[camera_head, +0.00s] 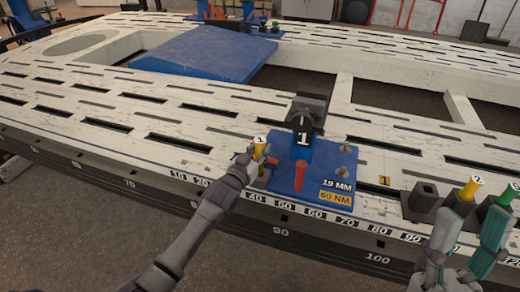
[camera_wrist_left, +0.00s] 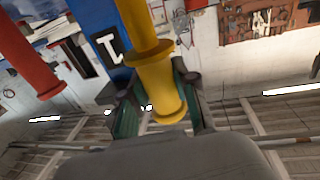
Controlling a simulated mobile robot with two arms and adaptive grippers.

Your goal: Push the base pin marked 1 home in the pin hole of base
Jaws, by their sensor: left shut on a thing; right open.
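The yellow base pin marked 1 (camera_head: 260,141) is in my left gripper (camera_head: 250,160), at the left edge of the blue base (camera_head: 330,172). In the left wrist view the two fingers (camera_wrist_left: 155,98) close around the yellow pin (camera_wrist_left: 150,75) near its flanged end. The base carries an upright post with a label 1 (camera_head: 303,138). The pin hole is hidden by the pin and gripper, so I cannot tell how deep the pin sits. My right gripper (camera_head: 468,232) is open and empty at the lower right, in front of the holders.
A red pin (camera_head: 300,177) stands at the base's front edge; it also shows in the left wrist view (camera_wrist_left: 28,58). Dark holders with a yellow pin (camera_head: 471,187) and a green pin (camera_head: 507,195) stand at right. The slotted bench (camera_head: 150,112) is mostly clear at left.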

